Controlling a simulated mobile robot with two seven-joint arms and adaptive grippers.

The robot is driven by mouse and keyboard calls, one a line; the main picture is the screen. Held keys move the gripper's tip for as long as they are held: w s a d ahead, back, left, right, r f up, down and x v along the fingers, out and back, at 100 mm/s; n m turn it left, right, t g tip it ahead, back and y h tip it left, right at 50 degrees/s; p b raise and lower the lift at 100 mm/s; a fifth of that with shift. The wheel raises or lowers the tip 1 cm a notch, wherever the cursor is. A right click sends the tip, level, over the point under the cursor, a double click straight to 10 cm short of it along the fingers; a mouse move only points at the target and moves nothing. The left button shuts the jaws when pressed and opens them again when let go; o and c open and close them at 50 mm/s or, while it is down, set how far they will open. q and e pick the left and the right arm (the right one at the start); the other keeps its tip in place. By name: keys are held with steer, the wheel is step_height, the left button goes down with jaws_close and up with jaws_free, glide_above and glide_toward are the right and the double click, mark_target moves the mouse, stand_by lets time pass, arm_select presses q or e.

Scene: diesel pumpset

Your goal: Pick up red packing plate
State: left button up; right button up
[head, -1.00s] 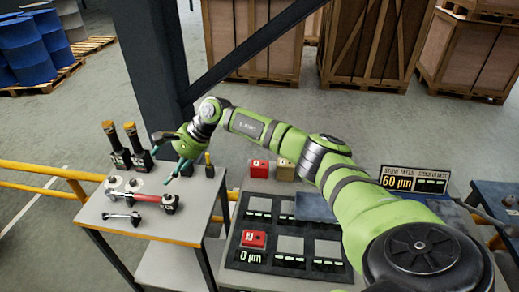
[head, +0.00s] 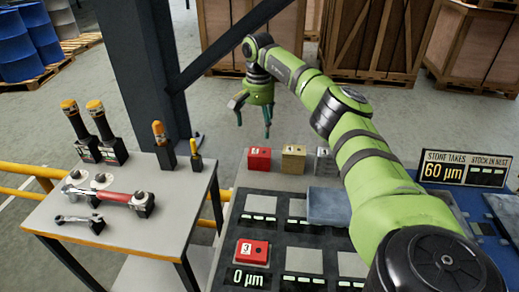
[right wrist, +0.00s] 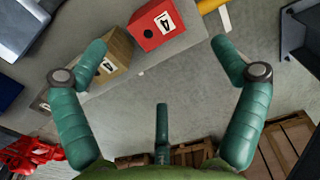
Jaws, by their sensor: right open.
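A red block with a white number label (head: 259,160) stands at the back left of the right bench; it also shows at the top of the right wrist view (right wrist: 155,22). I cannot tell from the pictures which one is the packing plate. My right gripper (head: 253,115) is open and empty, its fingers pointing down, above and slightly behind the rear red block. In the right wrist view its spread fingers (right wrist: 160,65) hold nothing. My left gripper is not in view.
A brass-coloured block (head: 293,159) and a grey block (head: 326,162) stand right of the rear red one. The dark tray (head: 276,229) holds grey squares. A tool table (head: 165,206) with wrenches and upright tools is at left. A dark post (head: 147,70) rises behind.

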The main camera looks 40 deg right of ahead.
mark_target(260, 152)
step_height(260, 152, down, 2)
steer(key=shift+w+d+f+b, duration=0.1)
steer(key=shift+w+b, duration=0.05)
steer(key=shift+b, duration=0.15)
steer(key=shift+w+d+f, duration=0.1)
steer(key=shift+f, duration=0.2)
steer(key=f, duration=0.1)
steer(key=s+f+p, duration=0.1)
steer(key=shift+a+f, duration=0.2)
steer(key=shift+f, duration=0.2)
step_height(260, 152, down, 3)
steer(key=shift+f+p, duration=0.15)
steer(key=shift+p, duration=0.45)
steer(key=shift+f, duration=0.15)
steer(key=shift+a, duration=0.1)
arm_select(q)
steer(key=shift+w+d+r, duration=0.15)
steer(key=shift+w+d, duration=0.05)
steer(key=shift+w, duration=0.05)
arm_select(e)
steer(key=c, duration=1.9)
